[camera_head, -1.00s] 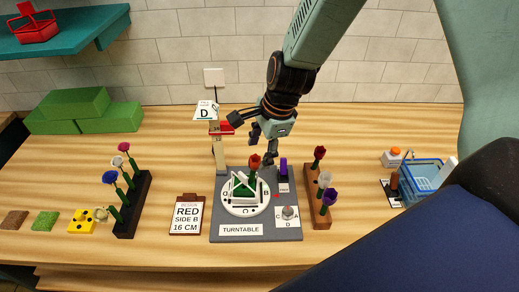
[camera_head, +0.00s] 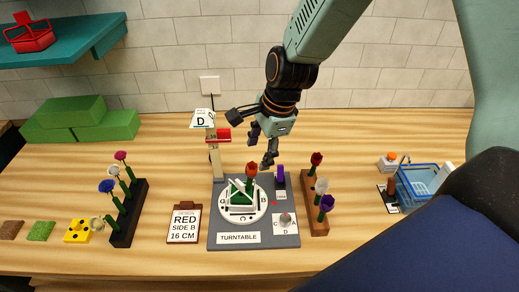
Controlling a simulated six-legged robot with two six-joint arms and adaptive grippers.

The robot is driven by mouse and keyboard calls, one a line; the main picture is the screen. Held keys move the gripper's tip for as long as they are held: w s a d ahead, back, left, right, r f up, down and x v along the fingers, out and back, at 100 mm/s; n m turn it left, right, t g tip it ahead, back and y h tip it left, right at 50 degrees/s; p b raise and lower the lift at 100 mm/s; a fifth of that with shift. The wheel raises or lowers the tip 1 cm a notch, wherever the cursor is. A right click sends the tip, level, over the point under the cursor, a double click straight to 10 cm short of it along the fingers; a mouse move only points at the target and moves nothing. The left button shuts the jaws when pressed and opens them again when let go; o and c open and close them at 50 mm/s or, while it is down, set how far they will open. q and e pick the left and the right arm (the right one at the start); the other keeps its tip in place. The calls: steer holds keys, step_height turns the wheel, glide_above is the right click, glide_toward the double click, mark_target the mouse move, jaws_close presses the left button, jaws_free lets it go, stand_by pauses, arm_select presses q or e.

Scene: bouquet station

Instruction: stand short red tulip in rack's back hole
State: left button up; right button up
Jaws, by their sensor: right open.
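A red tulip (camera_head: 251,169) stands upright in a green-and-white holder on the turntable's white disc (camera_head: 262,207). Another red tulip (camera_head: 316,159) stands at the back of the brown rack (camera_head: 318,222), with a white and a purple flower in front of it. I cannot tell the tulips' lengths. A black rack (camera_head: 124,230) at the left holds pink, white and blue flowers, with a pale one at its front. My right gripper (camera_head: 262,147) is open and empty, above and behind the turntable's tulip, seemingly apart from it. My left gripper is not in view.
A card reading "RED SIDE B 16 CM" (camera_head: 184,223) lies left of the turntable base (camera_head: 284,238). A post with a red slider (camera_head: 216,135) stands close to my right gripper. A blue basket (camera_head: 415,184) is at the right. Green blocks (camera_head: 107,126) are at the back left.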

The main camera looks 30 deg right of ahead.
mark_target(255, 163)
steer(key=o, duration=0.6)
steer(key=shift+c, duration=0.2)
steer(key=shift+f, duration=0.15)
steer(key=shift+x, duration=1.8)
